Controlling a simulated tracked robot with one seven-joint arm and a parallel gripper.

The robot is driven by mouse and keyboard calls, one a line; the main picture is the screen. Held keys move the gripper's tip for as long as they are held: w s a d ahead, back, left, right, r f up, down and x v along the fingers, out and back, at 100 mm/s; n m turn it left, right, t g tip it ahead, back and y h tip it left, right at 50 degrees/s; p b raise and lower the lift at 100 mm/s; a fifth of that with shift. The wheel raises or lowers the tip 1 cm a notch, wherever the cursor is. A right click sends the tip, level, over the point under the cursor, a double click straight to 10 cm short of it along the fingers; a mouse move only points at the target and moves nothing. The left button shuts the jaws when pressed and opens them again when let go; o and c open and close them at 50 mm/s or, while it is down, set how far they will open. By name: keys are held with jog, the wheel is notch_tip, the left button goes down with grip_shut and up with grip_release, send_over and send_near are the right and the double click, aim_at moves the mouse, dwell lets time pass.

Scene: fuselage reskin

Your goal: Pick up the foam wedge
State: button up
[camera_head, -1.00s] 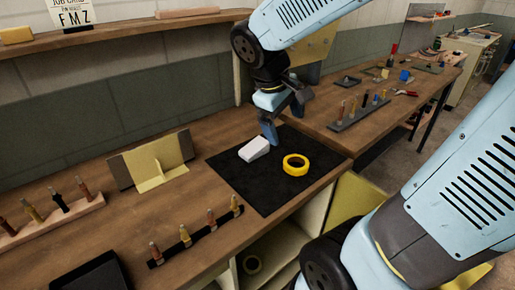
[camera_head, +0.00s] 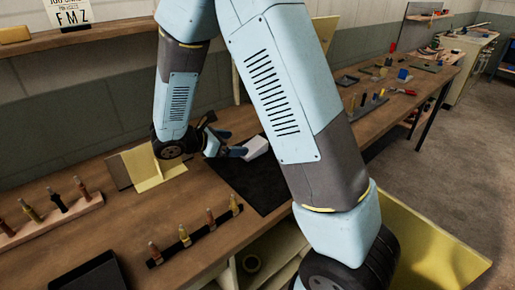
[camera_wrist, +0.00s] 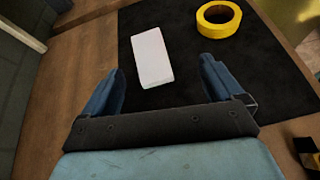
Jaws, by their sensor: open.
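The foam wedge (camera_wrist: 152,58) is a white block lying on a black mat (camera_wrist: 190,75). In the wrist view it lies ahead of my gripper (camera_wrist: 160,85), its near end close to the gap between the two blue fingers. The fingers are apart and nothing is held. In the head view my gripper (camera_head: 236,151) is low over the mat's left edge, with the wedge (camera_head: 256,146) just to the right of its fingers. My arm covers part of the mat there.
A yellow tape roll (camera_wrist: 219,19) lies on the mat right of the wedge. A yellow angled bracket (camera_head: 148,168) stands left of my gripper. A black strip with several upright pegs (camera_head: 197,237) lies nearer on the wooden bench. A dark tray (camera_head: 88,279) sits at the front left.

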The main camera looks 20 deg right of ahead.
aim_at(252, 145)
jog(key=shift+w+a+f+n+t, duration=0.3)
jog(key=shift+a+f+n, duration=0.2)
jog(key=shift+f, duration=0.1)
jog(key=shift+w+a+f+n+t, duration=0.2)
jog(key=shift+w+a+f+n, duration=0.1)
jog(key=shift+a+f+n, duration=0.2)
jog(key=x, duration=1.3)
jog(key=shift+w+d+r, duration=0.1)
jog(key=shift+w+d, duration=0.1)
jog(key=shift+d, duration=0.25)
jog(key=c, duration=1)
